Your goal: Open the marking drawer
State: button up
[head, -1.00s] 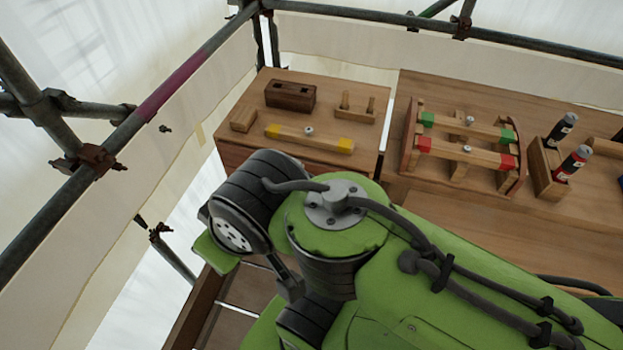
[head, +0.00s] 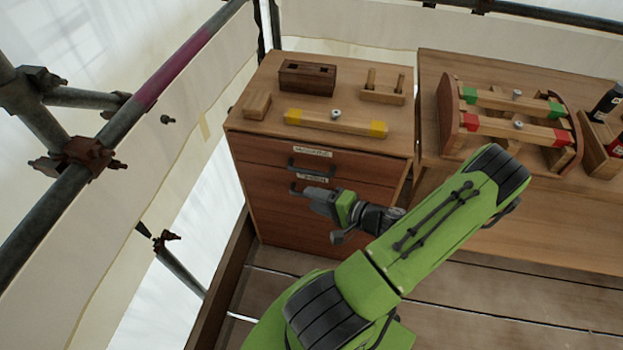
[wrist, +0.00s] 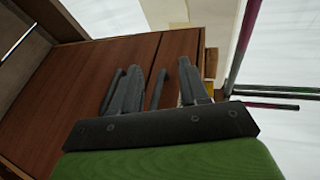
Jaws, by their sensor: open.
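The wooden drawer cabinet (head: 330,222) stands at centre-left in the head view, its drawers shut. The upper drawer front (head: 262,152) has a dark bar handle (head: 312,168) and a pale label above it; another label sits just below. The lettering is too small to read surely. My gripper (head: 300,190) is open and empty in front of the cabinet, just below that handle in the picture. In the wrist view, one handle (wrist: 157,88) shows between my open fingers and another (wrist: 112,90) left of them. I cannot tell whether the fingers reach around either.
On the cabinet top lie a dark slotted block (head: 307,77), a small wooden block (head: 257,105), a yellow-ended bar (head: 335,123) and a pegged stand (head: 383,90). A workbench (head: 540,225) with a jig stands to the right. Scaffold pipes (head: 150,95) run along the left.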

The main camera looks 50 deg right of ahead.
aim_at(315, 175)
jog(key=s+d+f+m+t+h, duration=0.1)
jog(key=s+d+f+m+h, duration=0.35)
jog(key=m+h, duration=0.2)
jog(key=b+x, duration=0.1)
jog(key=x, duration=0.4)
jog(key=b+x, duration=0.1)
jog(key=x, duration=0.4)
jog(key=b+x, duration=0.2)
jog(key=x, duration=0.3)
jog(key=shift+d+r, duration=0.3)
jog(key=shift+d, duration=0.05)
grip_shut()
